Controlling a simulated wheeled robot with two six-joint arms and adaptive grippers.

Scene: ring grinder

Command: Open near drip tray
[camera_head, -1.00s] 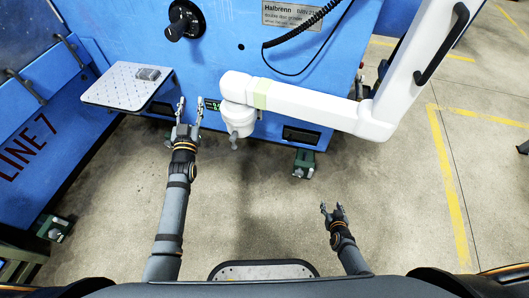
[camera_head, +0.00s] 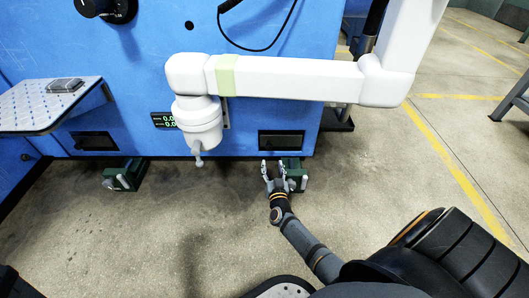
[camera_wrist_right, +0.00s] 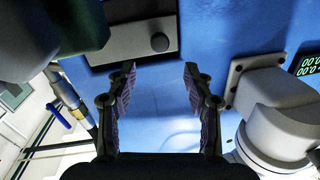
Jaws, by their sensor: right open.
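A dark drip tray front (camera_head: 282,140) is set low in the blue machine, right of centre in the head view. It looks closed, flush with the panel. In the right wrist view, which is upside down, the dark tray front (camera_wrist_right: 125,42) shows a round knob (camera_wrist_right: 160,42). My right gripper (camera_head: 273,170) is open and empty, just below and in front of this tray. In the wrist view its open fingers (camera_wrist_right: 160,68) point towards the front, with the knob between and beyond the tips. Contact cannot be seen. My left gripper is out of view.
A similar dark front (camera_head: 93,141) sits at the left. A green machine foot (camera_head: 290,175) stands right beside my right gripper. The white jointed arm (camera_head: 290,78) with its downward probe (camera_head: 198,125) hangs above left. The floor (camera_head: 150,230) in front is clear.

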